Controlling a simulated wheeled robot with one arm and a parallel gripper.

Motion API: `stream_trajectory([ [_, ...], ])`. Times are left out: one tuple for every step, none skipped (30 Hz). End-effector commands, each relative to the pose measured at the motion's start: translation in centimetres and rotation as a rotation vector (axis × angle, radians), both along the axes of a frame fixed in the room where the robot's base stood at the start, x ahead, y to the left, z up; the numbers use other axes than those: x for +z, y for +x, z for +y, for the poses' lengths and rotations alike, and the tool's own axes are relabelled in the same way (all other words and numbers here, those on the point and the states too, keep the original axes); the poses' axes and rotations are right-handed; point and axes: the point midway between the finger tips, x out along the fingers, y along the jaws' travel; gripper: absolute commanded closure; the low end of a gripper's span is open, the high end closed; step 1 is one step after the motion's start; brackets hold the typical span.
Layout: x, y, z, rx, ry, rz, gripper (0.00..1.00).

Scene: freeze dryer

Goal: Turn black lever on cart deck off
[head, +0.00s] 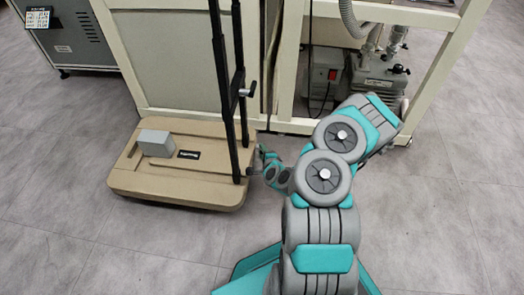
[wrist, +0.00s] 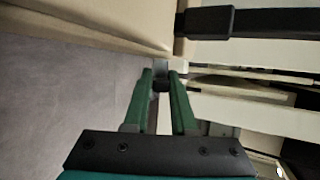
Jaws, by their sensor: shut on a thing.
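The tan cart deck (head: 170,190) stands on the floor at the left, and its edge also shows in the wrist view (wrist: 100,30). My gripper (head: 257,168) is at the deck's right edge, close to the foot of the black post. In the wrist view my two green fingers (wrist: 161,80) are close together, with a small dark piece, which looks like the black lever (wrist: 161,72), between their tips. In the head view the lever is too small and too covered by my gripper to make out its angle.
Two black upright posts (head: 222,80) rise from the deck, one with a side knob (head: 247,91). A grey box (head: 155,143) sits on the deck. A cream frame (head: 290,70) with a pump (head: 380,75) stands behind. Floor in front is clear.

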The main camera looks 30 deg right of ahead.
Motion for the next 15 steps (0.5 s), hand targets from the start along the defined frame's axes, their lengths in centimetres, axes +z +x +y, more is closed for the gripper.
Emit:
stream_trajectory([
  [-0.08, 0.03, -0.67, -0.01, -0.014, -0.005, 1.0],
  [-0.08, 0.04, -0.65, -0.01, -0.014, -0.007, 1.0],
  [-0.07, 0.04, -0.68, -0.011, -0.016, -0.01, 1.0],
  [-0.08, 0.04, -0.65, -0.01, -0.019, -0.013, 1.0],
  [-0.05, 0.05, -0.63, -0.01, -0.021, -0.017, 1.0],
  [-0.04, 0.06, -0.62, -0.01, -0.023, -0.022, 1.0],
  [-0.07, 0.05, -0.56, -0.009, -0.025, -0.024, 1.0],
  [-0.1, 0.03, -0.53, -0.008, -0.026, -0.026, 1.0],
  [-0.07, 0.06, -0.52, -0.008, -0.03, -0.032, 1.0],
  [-0.05, 0.07, -0.52, -0.008, -0.032, -0.037, 1.0],
  [-0.04, 0.07, -0.54, -0.009, -0.035, -0.04, 1.0],
  [-0.08, 0.06, -0.52, -0.008, -0.037, -0.044, 1.0],
  [-0.09, 0.04, -0.5, -0.008, -0.038, -0.047, 1.0],
  [-0.11, 0.04, -0.46, -0.008, -0.039, -0.05, 1.0],
  [-0.1, 0.05, -0.46, -0.008, -0.041, -0.053, 1.0],
])
